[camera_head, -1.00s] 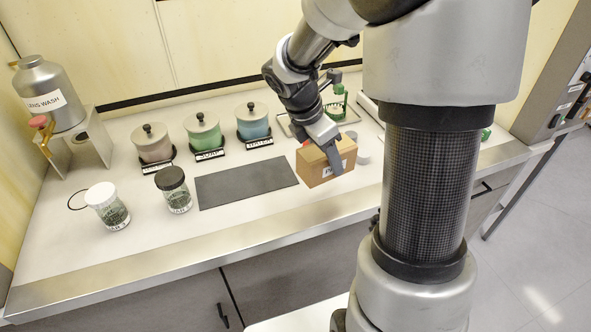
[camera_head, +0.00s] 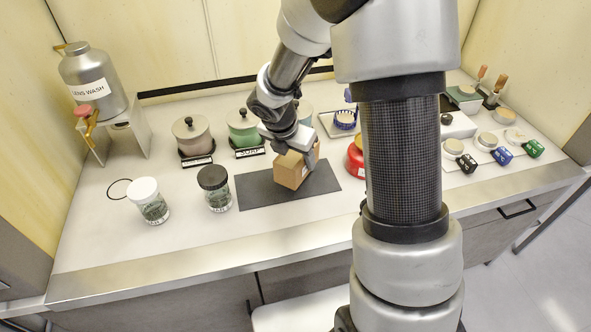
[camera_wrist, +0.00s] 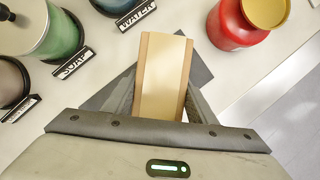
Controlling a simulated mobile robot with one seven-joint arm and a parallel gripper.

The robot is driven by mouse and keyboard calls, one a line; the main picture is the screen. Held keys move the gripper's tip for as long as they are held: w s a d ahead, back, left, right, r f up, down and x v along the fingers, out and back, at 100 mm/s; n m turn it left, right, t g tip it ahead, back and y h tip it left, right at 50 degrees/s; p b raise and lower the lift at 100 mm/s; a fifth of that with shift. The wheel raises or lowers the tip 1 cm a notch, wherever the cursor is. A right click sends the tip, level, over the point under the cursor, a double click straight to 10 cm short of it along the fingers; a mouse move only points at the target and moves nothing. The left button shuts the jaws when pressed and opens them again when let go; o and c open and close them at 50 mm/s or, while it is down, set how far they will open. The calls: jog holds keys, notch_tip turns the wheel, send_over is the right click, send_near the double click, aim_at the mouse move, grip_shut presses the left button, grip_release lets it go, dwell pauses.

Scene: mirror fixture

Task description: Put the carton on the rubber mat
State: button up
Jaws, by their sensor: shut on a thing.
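The brown carton (camera_head: 290,172) is over the right half of the dark grey rubber mat (camera_head: 255,191). My gripper (camera_head: 297,157) comes down from above and is shut on the carton. In the wrist view the pale top of the carton (camera_wrist: 163,75) sits between the two fingers of my gripper (camera_wrist: 160,103). Parts of the mat (camera_wrist: 199,74) show on both sides of it there.
A white-lidded jar (camera_head: 150,203) and a black-lidded jar (camera_head: 215,190) stand left of the mat. Pink (camera_head: 194,136) and green (camera_head: 242,128) canisters stand behind it. A red container (camera_head: 355,158) is close to its right. The mat's left half is bare.

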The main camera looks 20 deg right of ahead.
jog(key=shift+f+b, duration=0.5)
jog(key=shift+f, duration=1.35)
jog(key=shift+f, duration=0.2)
jog(key=o, duration=1.2)
jog(key=shift+o, duration=0.2)
jog(key=shift+r, duration=0.1)
